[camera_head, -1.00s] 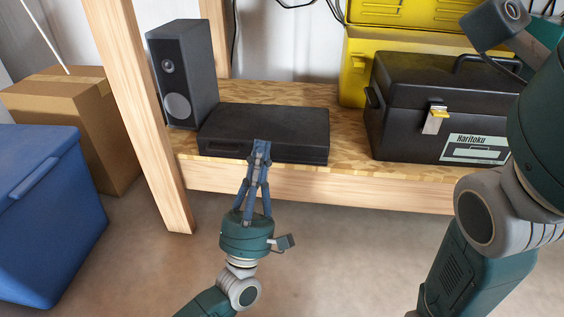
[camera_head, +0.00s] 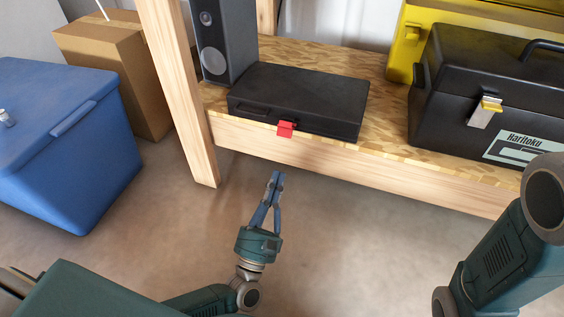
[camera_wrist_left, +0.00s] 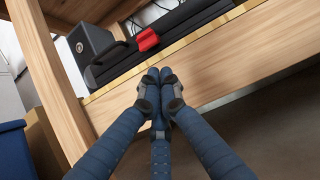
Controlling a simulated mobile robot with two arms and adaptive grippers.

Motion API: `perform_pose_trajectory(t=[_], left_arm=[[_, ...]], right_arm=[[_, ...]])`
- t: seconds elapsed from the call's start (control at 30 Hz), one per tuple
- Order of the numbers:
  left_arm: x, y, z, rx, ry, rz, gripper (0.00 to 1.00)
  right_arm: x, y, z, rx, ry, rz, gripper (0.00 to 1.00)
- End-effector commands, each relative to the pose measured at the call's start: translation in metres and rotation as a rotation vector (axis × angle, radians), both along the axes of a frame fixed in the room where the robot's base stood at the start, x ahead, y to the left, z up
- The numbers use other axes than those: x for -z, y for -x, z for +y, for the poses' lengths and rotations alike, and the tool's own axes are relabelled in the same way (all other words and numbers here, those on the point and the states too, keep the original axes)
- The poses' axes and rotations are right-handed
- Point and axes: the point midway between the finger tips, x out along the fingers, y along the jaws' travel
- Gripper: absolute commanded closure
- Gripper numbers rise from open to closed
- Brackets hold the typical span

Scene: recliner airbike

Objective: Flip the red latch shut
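The red latch (camera_head: 285,129) sits on the front edge of a flat black case (camera_head: 305,100) lying on the wooden shelf. Part of the latch hangs down over the shelf's front edge. It also shows in the left wrist view (camera_wrist_left: 147,40). My left gripper (camera_head: 277,176) is below and in front of the latch, apart from it, over the floor. In the left wrist view its fingers (camera_wrist_left: 159,75) come together at the tips with nothing between them. My right gripper is out of view; only part of that arm shows at the right.
A grey speaker (camera_head: 225,45) stands left of the case. A black toolbox (camera_head: 480,95) with a yellow latch stands to the right, a yellow box (camera_head: 405,50) behind it. A wooden post (camera_head: 180,90) rises at the left. A blue bin (camera_head: 70,140) and cardboard box (camera_head: 110,60) stand farther left.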

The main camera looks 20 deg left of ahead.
Motion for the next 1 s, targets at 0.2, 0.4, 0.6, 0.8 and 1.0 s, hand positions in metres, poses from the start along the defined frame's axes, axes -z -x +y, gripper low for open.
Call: perform_pose_trajectory(t=[0.2,0.4,0.6,0.8,1.0], left_arm=[[-0.018,-0.033,-0.001,0.001,0.001,-0.007,1.00],[-0.036,-0.062,-0.001,0.001,0.000,-0.006,1.00],[-0.046,-0.077,-0.001,-0.001,-0.001,-0.004,1.00],[-0.048,-0.079,-0.002,0.000,-0.001,-0.002,1.00],[-0.048,-0.078,-0.002,0.000,-0.001,-0.001,1.00]], right_arm=[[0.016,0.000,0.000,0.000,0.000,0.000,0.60],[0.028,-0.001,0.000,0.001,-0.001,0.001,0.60],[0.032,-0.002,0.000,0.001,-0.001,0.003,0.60],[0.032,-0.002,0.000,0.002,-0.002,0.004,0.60],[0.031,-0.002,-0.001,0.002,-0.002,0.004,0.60]])
